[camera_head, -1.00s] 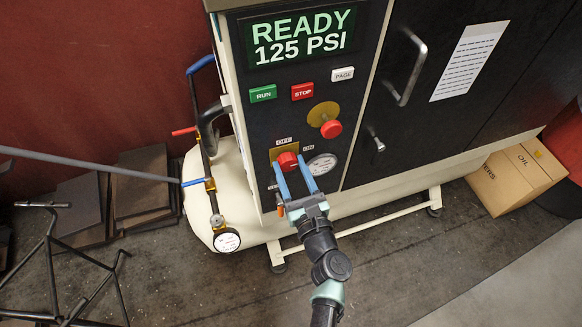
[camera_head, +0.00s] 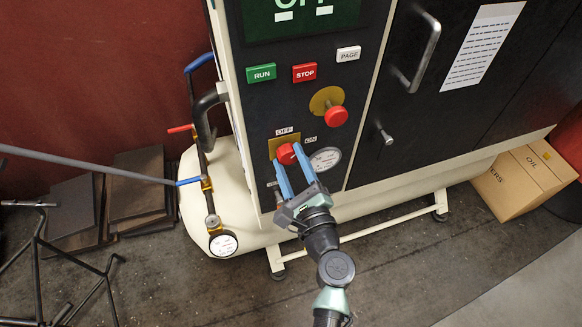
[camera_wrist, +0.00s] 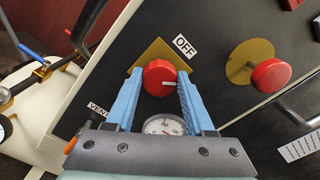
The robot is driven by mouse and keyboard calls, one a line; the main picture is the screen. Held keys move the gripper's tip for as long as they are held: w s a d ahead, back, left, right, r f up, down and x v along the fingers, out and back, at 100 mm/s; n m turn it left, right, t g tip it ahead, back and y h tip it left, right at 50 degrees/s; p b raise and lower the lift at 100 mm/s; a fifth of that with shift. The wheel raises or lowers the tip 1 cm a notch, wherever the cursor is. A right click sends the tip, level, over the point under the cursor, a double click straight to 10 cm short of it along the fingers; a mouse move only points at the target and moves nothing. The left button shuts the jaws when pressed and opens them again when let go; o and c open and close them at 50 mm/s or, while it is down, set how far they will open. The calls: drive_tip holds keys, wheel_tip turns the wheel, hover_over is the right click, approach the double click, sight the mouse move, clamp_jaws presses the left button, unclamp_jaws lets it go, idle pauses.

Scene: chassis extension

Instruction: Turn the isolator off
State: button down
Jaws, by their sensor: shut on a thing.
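The red isolator knob (camera_head: 287,152) sits on a yellow plate low on the black panel, with an OFF label (camera_head: 285,131) above it and an ON label (camera_head: 310,139) at its right. My gripper (camera_head: 286,157) is shut on the knob, its blue fingers on either side. The wrist view shows the knob (camera_wrist: 159,77) between the fingertips, with a short white mark on its face. The mark lies roughly sideways in that view, and the OFF label (camera_wrist: 184,45) is up and right of the knob.
Above are a green RUN button (camera_head: 261,73), a red STOP button (camera_head: 304,73) and a PAGE button (camera_head: 348,54). A red mushroom button (camera_head: 336,115) and a gauge (camera_head: 325,159) are close by. The display (camera_head: 300,18) is cut off at the top edge; its text is partly visible.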

drive_tip(key=n+b, duration=0.1)
drive_tip(key=n, duration=0.1)
drive_tip(key=n+b, duration=0.1)
drive_tip(key=b, duration=0.1)
drive_tip(key=n+b, duration=0.1)
drive_tip(key=n, duration=0.1)
drive_tip(key=shift+a+f+n, duration=0.1)
drive_tip(key=shift+f+n, duration=0.2)
drive_tip(key=shift+r+n+b, duration=0.1)
drive_tip(key=shift+n+b, duration=1.85)
drive_tip(key=shift+n, duration=0.25)
drive_tip(key=shift+c, duration=1.3)
unclamp_jaws()
drive_tip(key=b+v, duration=0.2)
drive_tip(key=v, duration=1.1)
drive_tip(key=shift+r, duration=0.1)
